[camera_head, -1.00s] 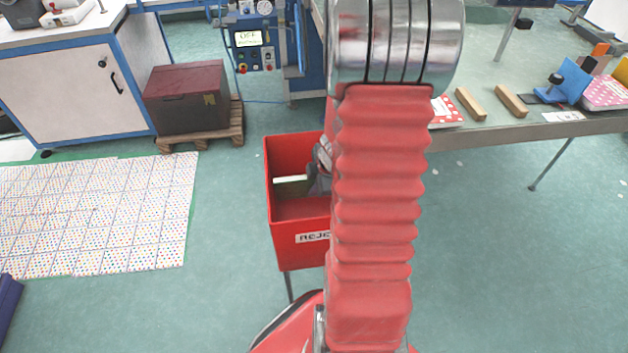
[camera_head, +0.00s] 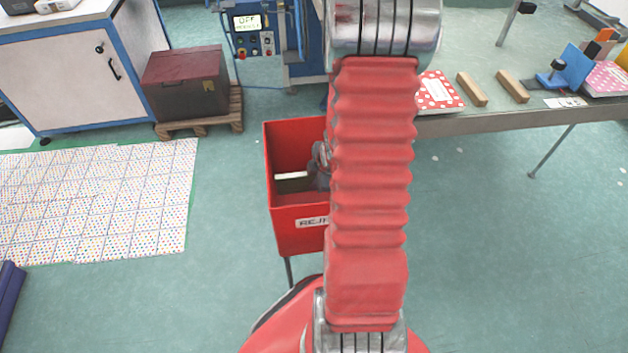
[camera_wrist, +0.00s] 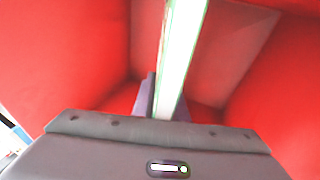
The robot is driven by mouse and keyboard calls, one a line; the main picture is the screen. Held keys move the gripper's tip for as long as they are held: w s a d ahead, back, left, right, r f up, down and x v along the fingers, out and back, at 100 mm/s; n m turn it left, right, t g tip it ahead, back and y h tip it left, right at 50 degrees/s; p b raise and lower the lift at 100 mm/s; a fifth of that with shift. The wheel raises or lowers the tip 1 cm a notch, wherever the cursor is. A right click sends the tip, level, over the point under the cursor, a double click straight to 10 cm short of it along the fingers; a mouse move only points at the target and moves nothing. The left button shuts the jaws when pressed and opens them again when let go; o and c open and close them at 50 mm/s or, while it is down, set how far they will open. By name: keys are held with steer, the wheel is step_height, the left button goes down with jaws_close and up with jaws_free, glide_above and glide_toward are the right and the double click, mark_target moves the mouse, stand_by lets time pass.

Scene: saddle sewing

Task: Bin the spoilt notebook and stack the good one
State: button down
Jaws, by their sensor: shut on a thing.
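The red reject bin (camera_head: 297,238) stands left of my arm in the head view, and its red walls (camera_wrist: 60,60) fill the wrist view. My gripper (camera_head: 318,178) is down inside the bin opening, partly hidden by my arm. It is shut on a notebook (camera_head: 292,176), seen edge-on as a pale strip. In the wrist view the notebook (camera_wrist: 182,55) stands out from between the grey jaws (camera_wrist: 160,105), its cover hidden. Another notebook (camera_head: 437,92), red with white dots and a white label, lies flat on the table, partly behind my arm.
The grey table (camera_head: 500,121) at the right also holds two wooden bars (camera_head: 471,89), a blue stand (camera_head: 570,75) and a pink dotted item (camera_head: 608,79). A dark red box (camera_head: 186,85) sits on a pallet at the left. The floor around the bin is mostly clear.

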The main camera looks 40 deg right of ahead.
steer(key=c, duration=1.7)
jaws_free()
steer(key=shift+r, duration=0.1)
step_height(320, 180, up, 18)
steer(key=shift+f, duration=0.1)
stand_by(1.4)
stand_by(0.5)
